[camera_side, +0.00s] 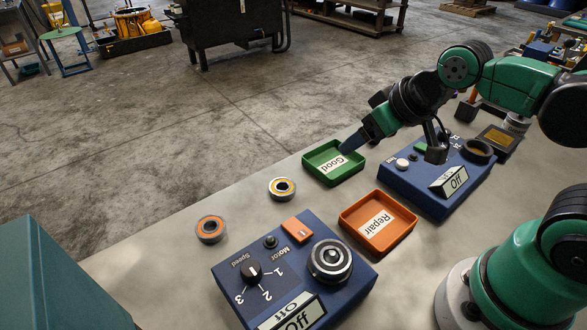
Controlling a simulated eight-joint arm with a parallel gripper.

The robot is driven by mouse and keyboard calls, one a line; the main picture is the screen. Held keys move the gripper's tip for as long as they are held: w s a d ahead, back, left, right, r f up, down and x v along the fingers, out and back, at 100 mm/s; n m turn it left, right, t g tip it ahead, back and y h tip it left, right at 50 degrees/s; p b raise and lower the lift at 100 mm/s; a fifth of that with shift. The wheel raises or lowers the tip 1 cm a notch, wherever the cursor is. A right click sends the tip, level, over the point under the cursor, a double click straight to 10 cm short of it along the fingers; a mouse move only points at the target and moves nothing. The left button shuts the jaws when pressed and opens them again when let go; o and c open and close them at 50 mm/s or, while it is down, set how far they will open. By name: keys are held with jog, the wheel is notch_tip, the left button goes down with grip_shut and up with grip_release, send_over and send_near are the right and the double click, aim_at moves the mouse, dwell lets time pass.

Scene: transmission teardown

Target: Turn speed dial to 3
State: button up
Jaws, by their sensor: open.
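The speed dial (252,272) is a small black knob with a white mark, on the left part of the near blue control box (360,282). The numbers 1, 2 and 3 are printed beside it with "Speed". I cannot tell for sure which number its mark points at. My gripper (391,154) is open, with its fingers spread wide, over the area of the green tray and the far blue box. It is well away from the dial, up and to the right in the picture. Nothing shows between the fingers.
The near box also has an orange switch (297,230), a round metal bearing seat (330,262) and a display reading "Off" (297,314). Two bearings (210,229) (282,189) lie behind it. A green "Good" tray (318,158), orange "Repair" tray (400,244) and second blue box (420,200) stand rightward.

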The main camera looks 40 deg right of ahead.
jog(key=w+a+n+g+y, duration=0.1)
jog(key=a+n+g, duration=0.3)
jog(key=a+n, duration=0.7)
jog(key=n+g+h, duration=0.1)
jog(key=n+g, duration=0.2)
jog(key=n, duration=0.7)
send_over(250, 268)
notch_tip(250, 268, down, 3)
jog(key=shift+d+f, duration=0.1)
jog(key=shift+f, duration=2.9)
grip_shut()
